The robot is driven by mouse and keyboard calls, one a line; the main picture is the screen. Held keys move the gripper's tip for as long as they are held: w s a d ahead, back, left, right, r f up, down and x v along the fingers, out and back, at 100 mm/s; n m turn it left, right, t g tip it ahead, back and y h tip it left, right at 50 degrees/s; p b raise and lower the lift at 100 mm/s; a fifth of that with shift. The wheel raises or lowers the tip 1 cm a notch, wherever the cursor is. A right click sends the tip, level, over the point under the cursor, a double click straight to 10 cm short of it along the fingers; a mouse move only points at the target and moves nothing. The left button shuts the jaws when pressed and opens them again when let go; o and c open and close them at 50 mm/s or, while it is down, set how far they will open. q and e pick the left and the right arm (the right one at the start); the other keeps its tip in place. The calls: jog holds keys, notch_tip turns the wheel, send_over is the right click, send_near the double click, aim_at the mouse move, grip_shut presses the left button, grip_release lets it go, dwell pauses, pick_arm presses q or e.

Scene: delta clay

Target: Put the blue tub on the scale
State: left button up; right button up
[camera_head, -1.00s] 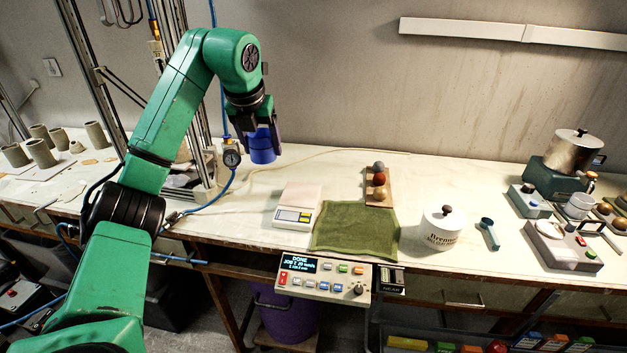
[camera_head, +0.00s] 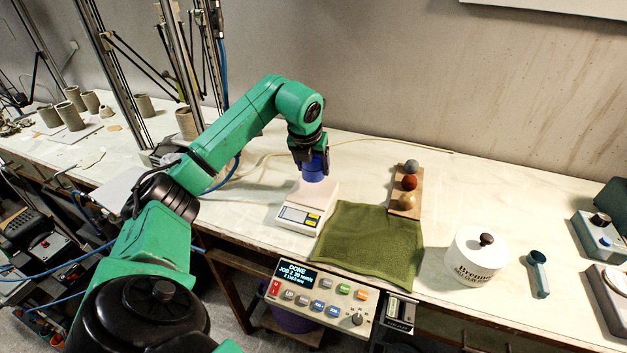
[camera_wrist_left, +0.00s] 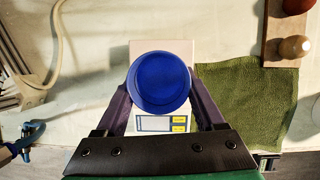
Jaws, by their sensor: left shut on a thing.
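The blue tub (camera_head: 313,173) is held upright between the fingers of my left gripper (camera_head: 311,160), which is shut on it. In the head view the tub shows at the back part of the white scale (camera_head: 318,199). The left wrist view shows the tub (camera_wrist_left: 160,82) between the two fingers, over the scale (camera_wrist_left: 160,48), whose pale plate shows around it and whose display lies nearer the gripper. I cannot tell whether the tub's base touches the plate. My right gripper is not in view.
A green cloth (camera_head: 369,243) lies right of the scale, with a wooden board (camera_head: 407,203) of coloured balls behind it. A white lidded jar (camera_head: 475,258) and a teal scoop (camera_head: 538,272) stand farther right. A control panel (camera_head: 318,294) is at the table's front edge.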

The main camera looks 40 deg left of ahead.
aim_at(312, 178)
pick_arm(q)
jog(key=f, duration=0.4)
jog(key=shift+s+p, duration=0.2)
jog(key=shift+p, duration=0.1)
jog(key=shift+f, duration=0.2)
jog(key=shift+w+f, duration=0.1)
jog(key=o, duration=1.3)
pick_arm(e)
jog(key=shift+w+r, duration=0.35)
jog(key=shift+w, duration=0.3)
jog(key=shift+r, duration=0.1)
pick_arm(q)
jog(key=shift+r, duration=0.35)
jog(key=b+v, duration=0.2)
jog(key=v, duration=0.9)
jog(key=shift+s+d+r, duration=0.1)
jog(key=shift+s+r, duration=0.1)
jog(key=shift+s, duration=0.1)
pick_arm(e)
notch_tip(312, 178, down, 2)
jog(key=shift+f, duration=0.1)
